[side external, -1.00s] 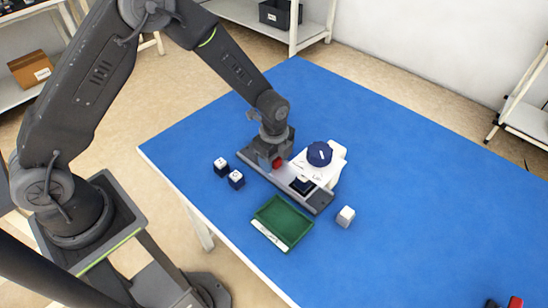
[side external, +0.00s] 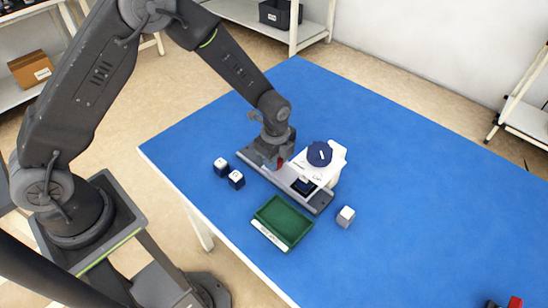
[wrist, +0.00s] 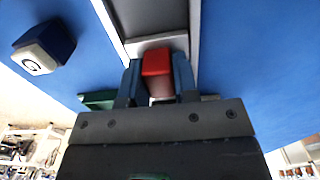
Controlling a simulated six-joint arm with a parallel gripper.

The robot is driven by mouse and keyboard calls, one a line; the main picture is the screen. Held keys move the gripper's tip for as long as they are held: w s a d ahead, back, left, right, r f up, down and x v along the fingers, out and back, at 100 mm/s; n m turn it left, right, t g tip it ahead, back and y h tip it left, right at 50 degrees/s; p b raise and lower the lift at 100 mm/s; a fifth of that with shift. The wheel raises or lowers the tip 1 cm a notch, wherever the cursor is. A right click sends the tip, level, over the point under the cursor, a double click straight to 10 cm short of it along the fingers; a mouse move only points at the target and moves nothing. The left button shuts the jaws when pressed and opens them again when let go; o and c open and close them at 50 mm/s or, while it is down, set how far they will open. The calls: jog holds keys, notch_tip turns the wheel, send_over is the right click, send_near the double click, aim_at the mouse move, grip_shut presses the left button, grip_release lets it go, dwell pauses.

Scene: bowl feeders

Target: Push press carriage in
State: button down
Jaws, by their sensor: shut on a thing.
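The press stands on the blue table with a white top plate (side external: 308,170) and a round dark blue knob (side external: 319,153). Its long grey rail (side external: 318,203) runs from upper left to lower right beneath it. My gripper (side external: 279,163) is low over the rail, just left of the press. It is shut on the red handle of the press carriage, and the red handle (wrist: 156,62) shows between the two fingers in the wrist view. The grey carriage (wrist: 152,43) lies between the rail's side walls there. A dark block (side external: 303,186) shows at the press opening; the carriage's far end is hidden.
Two dark blue cubes with white tops (side external: 221,167) (side external: 236,179) stand left of the rail. A green tray (side external: 264,236) with a white label is in front. A pale grey cube (side external: 345,216) is right of the rail end. The table's right side is mostly clear.

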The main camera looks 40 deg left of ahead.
aim_at(284, 172)
jog(key=shift+d, duration=1.6)
jog(key=c, duration=0.9)
grip_release()
jog(key=shift+a+r, duration=0.1)
notch_tip(284, 172, up, 14)
jog(key=shift+f, duration=0.15)
jog(key=s+a+r+n+t, duration=0.3)
jog(key=s+a+r+n, duration=0.3)
jog(key=s+r+n, duration=0.55)
jog(key=s+a+r+n+t, duration=0.1)
jog(key=s+n, duration=0.1)
jog(key=s, duration=0.1)
jog(key=s+a+r+n, duration=0.1)
jog(key=s+a+n, duration=0.1)
jog(key=s, duration=0.2)
jog(key=s+a+r+n+t, duration=0.1)
jog(key=s+r+n, duration=0.1)
jog(key=s, duration=0.1)
jog(key=shift+s+a+n+t, duration=0.25)
jog(key=shift+s+a+t, duration=0.05)
jog(key=shift+s, duration=0.05)
